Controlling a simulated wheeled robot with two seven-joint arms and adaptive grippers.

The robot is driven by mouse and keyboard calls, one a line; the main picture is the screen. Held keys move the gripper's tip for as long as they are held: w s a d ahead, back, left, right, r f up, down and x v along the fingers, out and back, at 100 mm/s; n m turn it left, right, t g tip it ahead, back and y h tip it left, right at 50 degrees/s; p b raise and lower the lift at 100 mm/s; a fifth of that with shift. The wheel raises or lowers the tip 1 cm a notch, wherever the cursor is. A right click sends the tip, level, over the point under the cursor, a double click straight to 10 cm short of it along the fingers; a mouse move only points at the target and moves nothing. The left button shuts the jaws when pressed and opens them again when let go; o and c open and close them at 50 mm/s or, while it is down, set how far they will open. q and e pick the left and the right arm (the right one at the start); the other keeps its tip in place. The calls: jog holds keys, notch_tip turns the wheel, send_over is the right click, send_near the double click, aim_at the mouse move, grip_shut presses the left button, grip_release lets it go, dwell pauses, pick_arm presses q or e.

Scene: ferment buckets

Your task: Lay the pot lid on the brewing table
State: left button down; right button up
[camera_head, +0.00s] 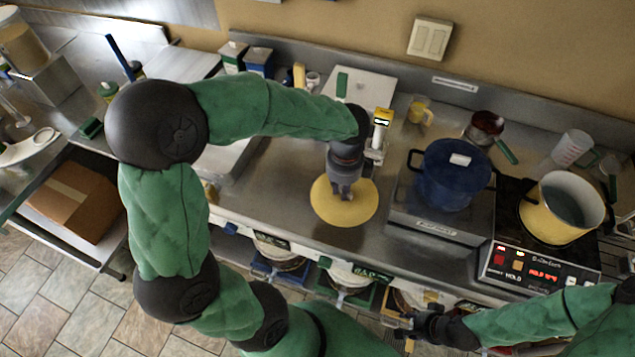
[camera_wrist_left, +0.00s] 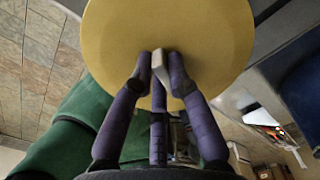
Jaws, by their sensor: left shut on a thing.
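The pot lid (camera_head: 344,207) is a flat yellow disc over the steel brewing table (camera_head: 275,178), left of the blue pot. My left gripper (camera_head: 345,192) reaches down from above and is shut on the lid's pale knob. In the left wrist view the fingers (camera_wrist_left: 160,72) close around the knob, and the lid (camera_wrist_left: 210,30) fills the upper middle. I cannot tell whether the lid touches the table. My right gripper (camera_head: 402,330) is low in front of the table's front edge; its fingers are too dark and small to read.
A blue pot (camera_head: 448,178) stands to the right of the lid, and a yellow pot (camera_head: 562,208) sits on the hotplate (camera_head: 540,265) further right. A white board (camera_head: 365,90), a yellow mug (camera_head: 419,108) and a red saucepan (camera_head: 484,127) are behind. Bare steel lies left of the lid.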

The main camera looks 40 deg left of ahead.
aim_at(322, 177)
pick_arm(q)
jog(key=a+f, duration=0.1)
jog(key=a, duration=0.1)
jog(key=w+a+f+b, duration=0.1)
jog(key=a, duration=0.1)
jog(key=a+f, duration=0.1)
jog(key=a, duration=0.2)
jog(key=shift+w+a+f, duration=0.1)
jog(key=shift+w+f, duration=0.1)
jog(key=shift+w, duration=0.05)
jog(key=a+f, duration=0.2)
jog(key=w+a+f+b, duration=0.1)
jog(key=f, duration=0.1)
jog(key=shift+a+f, duration=0.4)
jog(key=shift+a+f+b, duration=0.3)
jog(key=shift+f+b, duration=0.1)
jog(key=shift+w+f+b, duration=0.1)
jog(key=shift+f+b, duration=0.25)
jog(key=shift+f, duration=1.2)
jog(key=shift+f, duration=0.1)
jog(key=c, duration=1.2)
grip_release()
jog(key=shift+f, duration=0.1)
notch_tip(322, 177, up, 12)
jog(key=p, duration=0.3)
jog(key=shift+r, duration=0.25)
